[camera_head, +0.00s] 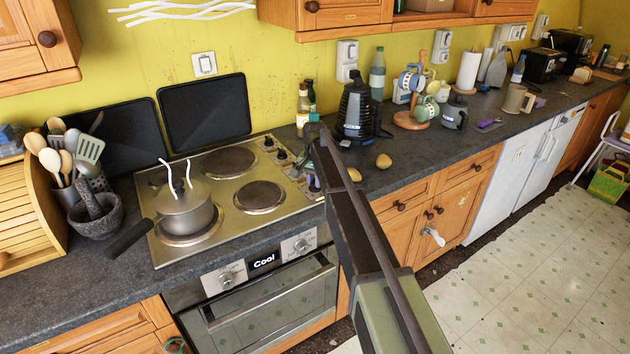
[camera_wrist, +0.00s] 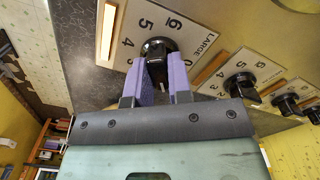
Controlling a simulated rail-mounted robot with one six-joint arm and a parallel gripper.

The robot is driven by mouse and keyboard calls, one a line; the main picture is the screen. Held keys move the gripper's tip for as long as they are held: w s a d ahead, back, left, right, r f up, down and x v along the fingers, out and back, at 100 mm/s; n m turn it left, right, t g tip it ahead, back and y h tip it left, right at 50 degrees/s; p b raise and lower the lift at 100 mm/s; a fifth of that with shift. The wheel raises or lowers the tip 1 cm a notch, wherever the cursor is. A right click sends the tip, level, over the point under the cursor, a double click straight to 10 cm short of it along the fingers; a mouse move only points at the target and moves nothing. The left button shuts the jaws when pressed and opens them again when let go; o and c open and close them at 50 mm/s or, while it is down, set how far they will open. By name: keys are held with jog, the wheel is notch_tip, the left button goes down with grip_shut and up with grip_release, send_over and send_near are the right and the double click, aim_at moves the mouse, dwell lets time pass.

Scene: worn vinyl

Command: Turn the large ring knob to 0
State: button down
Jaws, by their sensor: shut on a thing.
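The large ring knob (camera_wrist: 158,48) is black and sits on a pale plate with digits and the word LARGE, in the wrist view. My gripper (camera_wrist: 164,60) is shut on it, with one purple finger on each side. The digits 4, 5 and 6 show around the knob, and a 0 shows to its right, partly covered by a finger. I cannot tell which digit the knob points to. In the head view my gripper (camera_head: 312,165) is over the front right corner of the steel hob (camera_head: 225,222), and my arm partly hides that corner.
More black knobs (camera_wrist: 241,86) stand in a row beside the held one. A pan (camera_head: 183,208) with a dark handle sits on the front left hotplate. A black kettle (camera_head: 356,108) and potato-like objects (camera_head: 383,161) are on the counter right of the hob.

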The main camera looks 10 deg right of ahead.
jog(key=n, duration=0.5)
jog(key=shift+n, duration=0.3)
jog(key=n, duration=0.5)
jog(key=shift+n, duration=0.3)
jog(key=c, duration=1)
grip_release()
jog(key=shift+c, duration=0.2)
notch_tip(320, 180, up, 11)
jog(key=p, duration=1)
jog(key=shift+p, duration=0.4)
jog(key=shift+f, duration=0.1)
